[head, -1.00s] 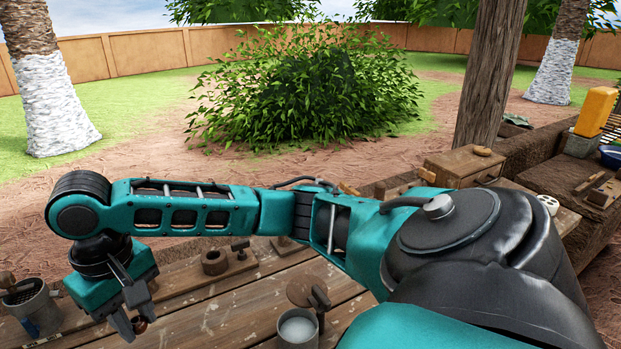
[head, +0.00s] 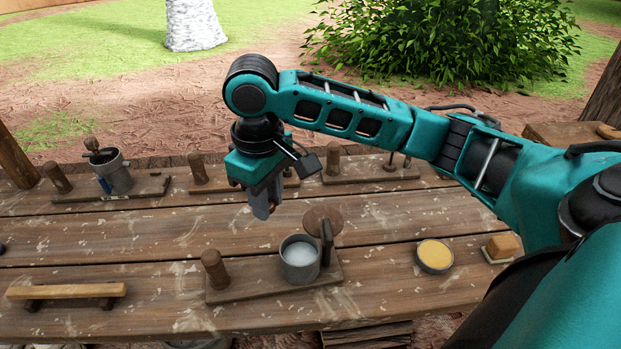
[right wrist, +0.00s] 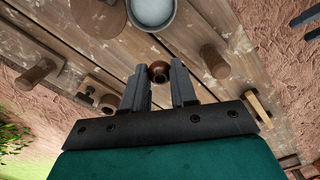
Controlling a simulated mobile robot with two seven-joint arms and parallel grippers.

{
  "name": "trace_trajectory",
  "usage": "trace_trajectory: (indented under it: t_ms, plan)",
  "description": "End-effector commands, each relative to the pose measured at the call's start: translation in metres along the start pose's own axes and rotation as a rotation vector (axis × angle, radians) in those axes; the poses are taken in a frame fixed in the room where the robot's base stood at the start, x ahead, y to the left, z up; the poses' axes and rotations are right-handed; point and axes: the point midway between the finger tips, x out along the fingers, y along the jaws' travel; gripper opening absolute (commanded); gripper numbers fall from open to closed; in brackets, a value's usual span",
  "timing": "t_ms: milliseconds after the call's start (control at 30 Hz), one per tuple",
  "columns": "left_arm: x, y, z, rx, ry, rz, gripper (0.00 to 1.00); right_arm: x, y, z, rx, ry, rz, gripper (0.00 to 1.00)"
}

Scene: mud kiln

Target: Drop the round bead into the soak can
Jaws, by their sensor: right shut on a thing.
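My right gripper (head: 266,208) points down above the middle of the table, just behind and left of the soak can. It is shut on the round bead (right wrist: 158,71), a small brown ball with a dark hole, held between the fingertips in the right wrist view. The bead is not clear in the head view. The soak can (head: 300,274) is a grey open can with pale liquid, on a wooden board; it also shows at the top of the right wrist view (right wrist: 152,26). The bead is outside the can. My left gripper is not in view.
A round brown disc (head: 322,221) and a dark upright piece (head: 327,242) stand against the can's back right. A wooden peg (head: 214,270) is left of it. A yellow-filled dish (head: 434,257) sits to the right. Another can (head: 115,178) stands at the back left.

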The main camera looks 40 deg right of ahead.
Motion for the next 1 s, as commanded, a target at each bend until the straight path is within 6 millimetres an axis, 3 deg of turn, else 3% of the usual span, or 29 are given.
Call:
trace_trajectory:
  t_ms: [700,1000]
  plan:
    - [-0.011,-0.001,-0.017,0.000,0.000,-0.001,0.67,-0.011,0.014,0.035,-1.666,-0.001,0.000,0.00]
    - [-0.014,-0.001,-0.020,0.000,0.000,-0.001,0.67,-0.014,0.017,0.045,-2.151,0.000,-0.003,0.00]
